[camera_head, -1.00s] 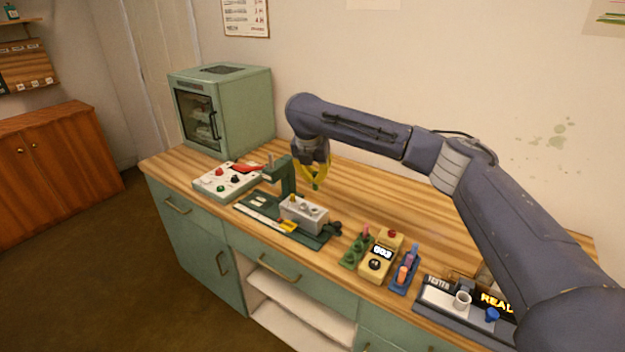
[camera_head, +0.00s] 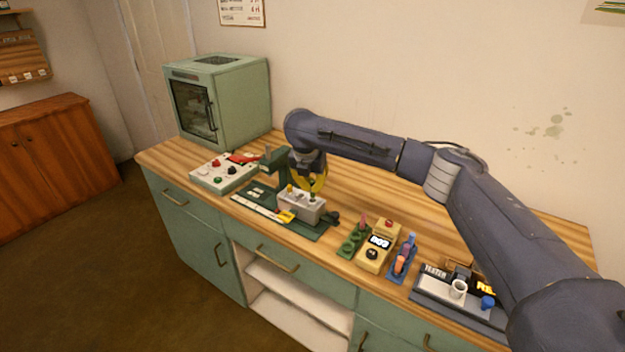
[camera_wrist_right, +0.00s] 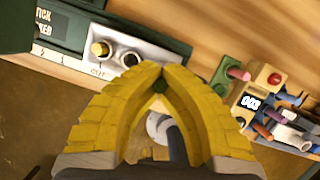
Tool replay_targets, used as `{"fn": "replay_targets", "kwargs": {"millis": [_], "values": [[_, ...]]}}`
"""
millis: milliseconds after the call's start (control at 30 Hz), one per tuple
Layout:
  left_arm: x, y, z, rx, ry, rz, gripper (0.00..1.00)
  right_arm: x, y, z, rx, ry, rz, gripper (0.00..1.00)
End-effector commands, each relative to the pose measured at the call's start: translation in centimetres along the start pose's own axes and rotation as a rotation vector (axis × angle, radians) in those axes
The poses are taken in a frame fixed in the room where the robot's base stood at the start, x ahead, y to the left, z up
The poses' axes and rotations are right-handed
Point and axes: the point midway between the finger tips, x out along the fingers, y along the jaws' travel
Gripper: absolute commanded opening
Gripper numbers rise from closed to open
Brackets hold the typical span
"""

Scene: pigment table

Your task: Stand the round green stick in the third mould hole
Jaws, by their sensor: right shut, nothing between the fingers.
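The grey mould block (camera_head: 302,206) stands on a dark green base on the bench. In the right wrist view the mould (camera_wrist_right: 118,46) shows a yellow piece in one hole and an open dark hole beside it; its near end is hidden by my fingers. My right gripper (camera_head: 318,190) is just above the mould's right part, its yellow fingers pointing down. In the wrist view its tips (camera_wrist_right: 161,78) meet, with a small dark green spot there. I cannot make out the round green stick as a separate thing. My left gripper is not in view.
A green rack (camera_head: 348,246) with a pink stick, a yellow counter box (camera_head: 378,244) and a blue rack (camera_head: 402,266) stand right of the mould. A tester (camera_head: 440,289) is farther right. A control panel (camera_head: 222,176) and green oven (camera_head: 232,98) are left.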

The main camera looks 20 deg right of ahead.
Motion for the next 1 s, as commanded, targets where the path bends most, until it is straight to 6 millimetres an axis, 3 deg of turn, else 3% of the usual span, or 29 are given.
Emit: {"fn": "replay_targets", "kwargs": {"millis": [500, 1000], "values": [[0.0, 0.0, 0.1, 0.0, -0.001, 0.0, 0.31, 3.0, 0.0, -1.1, -0.001, 0.001, -0.001, 0.0], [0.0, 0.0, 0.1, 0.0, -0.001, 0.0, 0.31, 3.7, 0.0, -1.3, -0.001, 0.0, -0.001, 0.0]]}}
